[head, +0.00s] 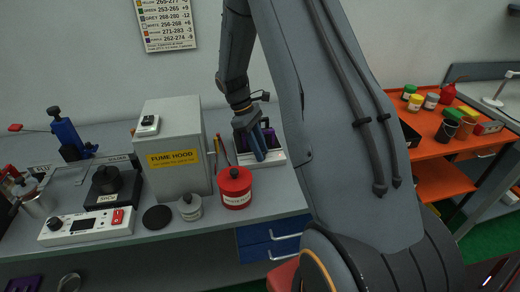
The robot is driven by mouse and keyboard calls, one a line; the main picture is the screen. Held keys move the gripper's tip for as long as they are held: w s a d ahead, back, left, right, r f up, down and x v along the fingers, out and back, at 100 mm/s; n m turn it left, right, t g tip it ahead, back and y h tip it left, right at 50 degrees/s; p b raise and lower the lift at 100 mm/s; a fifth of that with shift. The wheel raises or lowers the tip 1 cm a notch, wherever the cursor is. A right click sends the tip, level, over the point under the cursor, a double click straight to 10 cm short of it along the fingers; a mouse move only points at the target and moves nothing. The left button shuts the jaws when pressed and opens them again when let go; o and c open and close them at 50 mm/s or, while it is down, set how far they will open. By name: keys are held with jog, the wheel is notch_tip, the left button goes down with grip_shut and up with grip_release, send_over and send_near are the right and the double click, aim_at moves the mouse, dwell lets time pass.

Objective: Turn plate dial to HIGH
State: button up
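A low white unit (88,226) sits at the front left of the bench. It has a small dark dial (55,224) at its left end, a dark display in the middle and a red switch (118,216) at its right end. The dial's markings and setting are too small to read. My gripper (264,154) points down at the right part of the bench, well to the right of the dial and beyond the fume hood box. It is over or in front of a white and purple item (272,160); contact and finger gap are unclear.
The grey fume hood box (175,155) stands between my gripper and the white unit. A red canister (235,187), a small jar (189,207) and a black disc (157,217) line the front edge. A black knobbed device (112,188) and blue stand (68,138) are behind the unit.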

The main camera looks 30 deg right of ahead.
dwell(0.3)
jog(key=n, duration=0.2)
jog(key=n+t+h+p, duration=0.1)
jog(key=n, duration=0.2)
jog(key=shift+s+a+r, duration=0.15)
jog(key=shift+a, duration=0.05)
jog(key=n+t, duration=0.1)
jog(key=n, duration=0.2)
jog(key=shift+s+n+t+h, duration=0.1)
jog(key=shift+n+t+h, duration=0.2)
jog(key=shift+t+h, duration=0.1)
jog(key=n+t, duration=0.1)
jog(key=n, duration=0.2)
jog(key=shift+f, duration=0.2)
jog(key=n+t+b, duration=0.2)
jog(key=n, duration=0.2)
jog(key=shift+s+n, duration=0.15)
jog(key=shift+n, duration=0.25)
jog(key=n+t+y+b, duration=0.1)
jog(key=n+b, duration=0.1)
jog(key=n, duration=0.1)
jog(key=shift+s+d, duration=0.1)
jog(key=shift+d, duration=0.05)
jog(key=n, duration=0.3)
jog(key=shift+s+d+t+y, duration=0.1)
jog(key=shift+t+y, duration=0.3)
jog(key=n+y, duration=0.1)
jog(key=n, duration=0.2)
jog(key=shift+r+n+t, duration=0.1)
jog(key=shift+n+t, duration=0.2)
